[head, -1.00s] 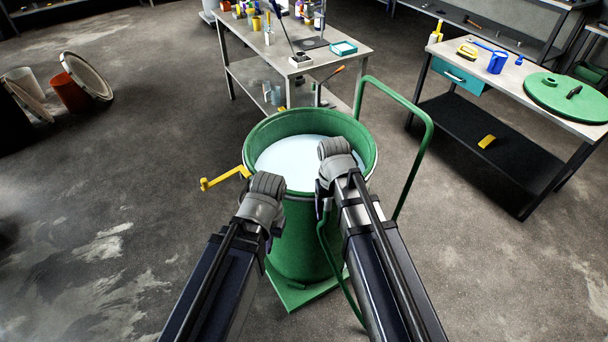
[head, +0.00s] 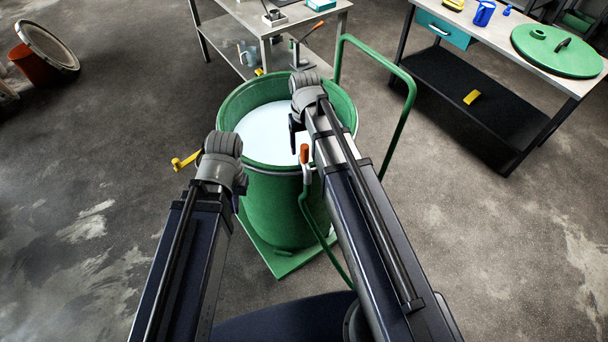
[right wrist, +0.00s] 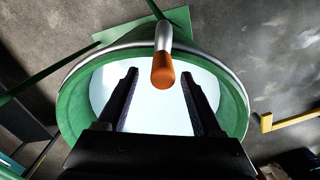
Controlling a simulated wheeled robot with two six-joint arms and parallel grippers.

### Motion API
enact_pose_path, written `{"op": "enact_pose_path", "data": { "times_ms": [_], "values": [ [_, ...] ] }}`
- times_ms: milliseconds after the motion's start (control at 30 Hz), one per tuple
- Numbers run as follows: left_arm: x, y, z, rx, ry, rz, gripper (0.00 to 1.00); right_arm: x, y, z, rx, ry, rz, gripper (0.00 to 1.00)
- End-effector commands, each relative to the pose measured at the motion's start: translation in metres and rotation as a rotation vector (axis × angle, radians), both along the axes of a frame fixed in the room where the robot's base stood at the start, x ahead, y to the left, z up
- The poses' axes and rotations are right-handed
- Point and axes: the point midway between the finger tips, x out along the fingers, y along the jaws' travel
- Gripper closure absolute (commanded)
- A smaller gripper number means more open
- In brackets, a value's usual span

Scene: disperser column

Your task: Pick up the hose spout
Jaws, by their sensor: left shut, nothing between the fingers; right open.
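The hose spout (head: 305,158), a pale tube with an orange end, stands at the near rim of the green drum (head: 285,205). In the right wrist view the spout (right wrist: 163,68) comes in from the top, its orange end towards me. My right gripper (head: 295,132) is over the drum, just left of the spout. In the right wrist view its two dark fingers (right wrist: 160,73) are open, with the orange end showing between their tips; contact cannot be told. My left gripper (head: 240,190) is shut and empty left of the drum, its fingers mostly hidden by the wrist.
The drum holds white liquid (head: 262,130) and stands on a green base with a tall green handle (head: 409,100) at right. A yellow crank (head: 186,161) sticks out at left. Workbenches (head: 550,74) stand behind.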

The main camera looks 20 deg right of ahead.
Motion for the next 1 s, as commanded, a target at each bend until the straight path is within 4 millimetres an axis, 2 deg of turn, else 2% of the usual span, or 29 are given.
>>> {"op": "enact_pose_path", "data": {
  "times_ms": [267, 633, 933, 1000],
  "values": [
    [0.000, 0.000, -0.008, 0.000, 0.000, 0.000, 1.00, -0.002, 0.001, -0.008, 0.000, 0.000, 0.000, 0.32],
    [0.000, 0.000, -0.051, 0.000, 0.000, 0.000, 1.00, -0.007, 0.002, -0.051, 0.000, 0.000, 0.000, 0.32],
    [0.000, 0.000, -0.052, 0.000, 0.000, 0.000, 1.00, -0.007, 0.002, -0.052, 0.000, 0.000, 0.000, 0.32],
    [0.000, 0.000, -0.052, 0.000, 0.000, 0.000, 1.00, -0.007, 0.002, -0.052, 0.000, 0.000, 0.000, 0.38]
  ]
}}
